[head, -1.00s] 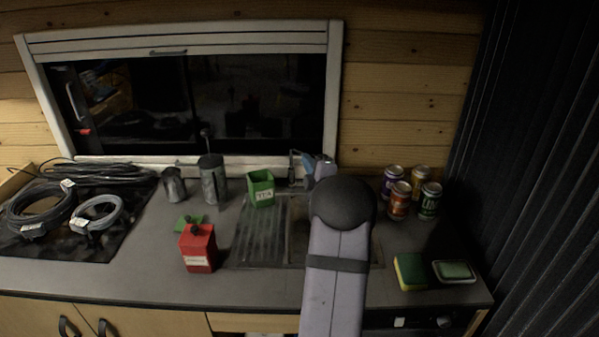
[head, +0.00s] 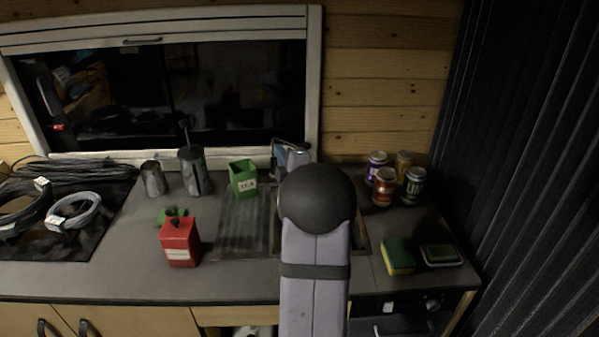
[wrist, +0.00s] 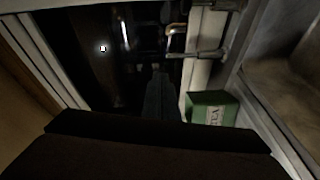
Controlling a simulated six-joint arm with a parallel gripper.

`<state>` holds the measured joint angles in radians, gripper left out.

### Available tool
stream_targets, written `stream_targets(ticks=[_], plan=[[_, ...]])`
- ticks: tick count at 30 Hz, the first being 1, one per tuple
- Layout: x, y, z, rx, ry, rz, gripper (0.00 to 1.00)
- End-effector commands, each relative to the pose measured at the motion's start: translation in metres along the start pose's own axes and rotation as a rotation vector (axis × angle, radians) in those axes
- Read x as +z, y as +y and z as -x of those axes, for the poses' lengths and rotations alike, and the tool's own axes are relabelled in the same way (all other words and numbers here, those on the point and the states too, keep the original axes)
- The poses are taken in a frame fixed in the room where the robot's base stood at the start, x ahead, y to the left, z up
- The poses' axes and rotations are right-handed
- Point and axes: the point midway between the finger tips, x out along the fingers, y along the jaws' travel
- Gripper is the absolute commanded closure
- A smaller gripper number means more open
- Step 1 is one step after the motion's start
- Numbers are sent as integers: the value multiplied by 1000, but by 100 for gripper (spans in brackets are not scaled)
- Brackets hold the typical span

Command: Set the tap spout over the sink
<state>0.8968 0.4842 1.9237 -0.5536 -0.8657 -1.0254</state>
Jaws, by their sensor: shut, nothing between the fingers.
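The sink (head: 361,238) is set in the counter, and my arm covers most of it in the head view; only its right edge shows. My gripper (head: 285,152) is at the back of the counter near the window's lower right corner, partly hidden behind my arm. In the wrist view my gripper (wrist: 158,92) is shut and empty, with its dark body filling the bottom. A bent metal pipe, which looks like the tap spout (wrist: 178,36), shows beyond the fingers, apart from them. The picture is too dark to tell which way it points.
A green tea box (head: 243,180) stands left of my gripper, also in the wrist view (wrist: 210,108). A red container (head: 180,243) and metal canisters (head: 194,172) stand further left. Several cans (head: 383,187), a sponge (head: 397,256) and a soap dish (head: 441,255) are right.

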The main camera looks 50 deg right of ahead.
Motion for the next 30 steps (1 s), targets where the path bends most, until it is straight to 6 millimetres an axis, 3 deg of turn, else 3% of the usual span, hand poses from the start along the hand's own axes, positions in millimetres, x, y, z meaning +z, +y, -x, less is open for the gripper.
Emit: stream_targets(ticks=[6,15,23,30], plan=[[15,-1,44,1,-7,1,100],[24,2,82,-1,-4,0,100],[25,3,90,-2,-2,0,100],[17,2,85,-11,5,-21,100]])
